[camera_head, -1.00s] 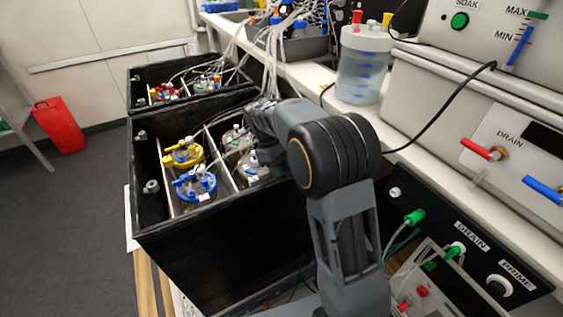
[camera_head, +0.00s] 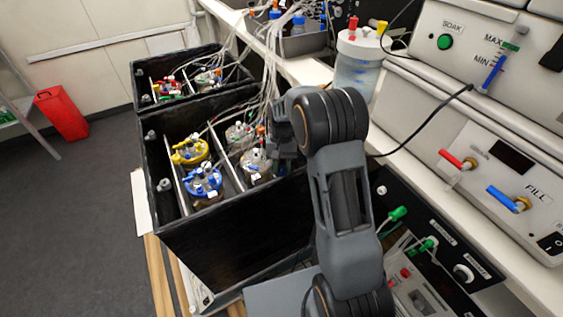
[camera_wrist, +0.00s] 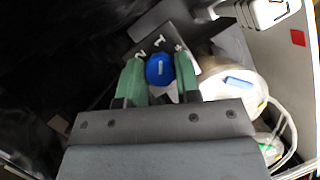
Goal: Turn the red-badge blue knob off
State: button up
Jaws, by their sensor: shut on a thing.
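In the wrist view a blue knob (camera_wrist: 159,70) with a pale mark line on its face sits between the two green finger pads of my gripper (camera_wrist: 158,80), which is shut on it. A dark plate with white marks lies just behind the knob. A small red square (camera_wrist: 298,37) shows on a pale surface at the upper right, apart from the held knob; I cannot tell whether it is the red badge. In the head view my arm reaches into the right side of the near black box (camera_head: 235,235), and the fingers and knob are hidden there.
A pale round part with a blue piece (camera_wrist: 240,82) is close to the right finger. In the near box stand a yellow-topped vessel (camera_head: 190,152) and a blue-topped vessel (camera_head: 204,183). Tubes run up behind my arm. A control panel (camera_head: 450,245) is at the right.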

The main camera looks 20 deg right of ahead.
jog(key=m+y+p, duration=0.1)
jog(key=m, duration=0.1)
jog(key=m+t+p, duration=0.1)
jog(key=m, duration=0.2)
jog(key=shift+d+r+m+y, duration=0.1)
jog(key=shift+d+m+y, duration=0.05)
jog(key=shift+m+y, duration=0.2)
jog(key=shift+m+t+y+p, duration=0.55)
jog(key=shift+m+t+p, duration=0.25)
jog(key=shift+m, duration=1.35)
jog(key=o, duration=0.9)
jog(key=shift+s, duration=0.1)
jog(key=shift+o, duration=0.2)
jog(key=p+v, duration=0.1)
jog(key=v, duration=1.2)
jog(key=shift+d+r, duration=0.25)
